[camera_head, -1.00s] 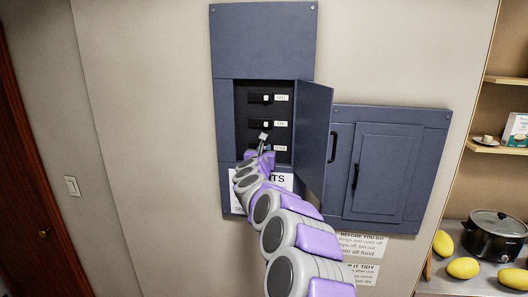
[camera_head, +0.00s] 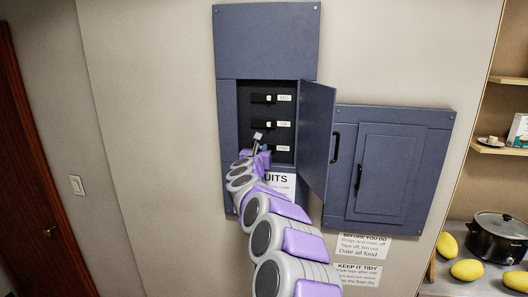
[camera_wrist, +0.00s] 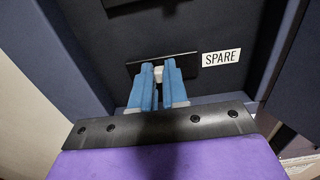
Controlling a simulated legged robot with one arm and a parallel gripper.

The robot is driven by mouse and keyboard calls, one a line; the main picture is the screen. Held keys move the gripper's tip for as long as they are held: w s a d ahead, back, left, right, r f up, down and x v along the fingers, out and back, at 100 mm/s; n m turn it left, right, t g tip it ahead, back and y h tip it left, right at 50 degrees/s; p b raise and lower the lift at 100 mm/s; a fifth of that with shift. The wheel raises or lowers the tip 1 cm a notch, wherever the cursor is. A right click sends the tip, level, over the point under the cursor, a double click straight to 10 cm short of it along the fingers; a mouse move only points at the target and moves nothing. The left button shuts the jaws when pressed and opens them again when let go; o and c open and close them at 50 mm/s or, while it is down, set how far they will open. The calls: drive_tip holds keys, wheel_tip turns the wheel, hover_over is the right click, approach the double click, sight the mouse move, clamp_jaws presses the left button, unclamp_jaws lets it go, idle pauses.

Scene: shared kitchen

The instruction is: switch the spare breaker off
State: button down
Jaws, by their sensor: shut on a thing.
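The spare breaker (camera_wrist: 184,61) is a black switch in a dark recess, with a white "SPARE" label (camera_wrist: 221,57) to its right. Its small white toggle (camera_wrist: 158,71) sits between the blue fingertips of my gripper (camera_wrist: 159,80), left of the middle of the black body. My gripper is shut on this toggle. In the head view my gripper (camera_head: 265,148) is at the lowest row of the open breaker panel (camera_head: 226,110), and my wrist hides most of that breaker. Its label (camera_head: 283,148) shows to the right.
Two other breakers (camera_head: 262,98) (camera_head: 262,124) sit above, with white toggles towards their right ends. The open panel door (camera_head: 316,140) stands out right of the recess. A closed cabinet (camera_head: 386,175) is farther right. A paper sign hangs below, partly behind my arm.

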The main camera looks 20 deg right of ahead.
drive_tip(key=shift+a, duration=0.15)
drive_tip(key=c, duration=1.1)
unclamp_jaws()
drive_tip(key=shift+w+a, duration=0.1)
drive_tip(key=shift+a, duration=0.1)
drive_tip(key=b+v, duration=0.4)
drive_tip(key=v, duration=1.3)
drive_tip(key=shift+a, duration=0.25)
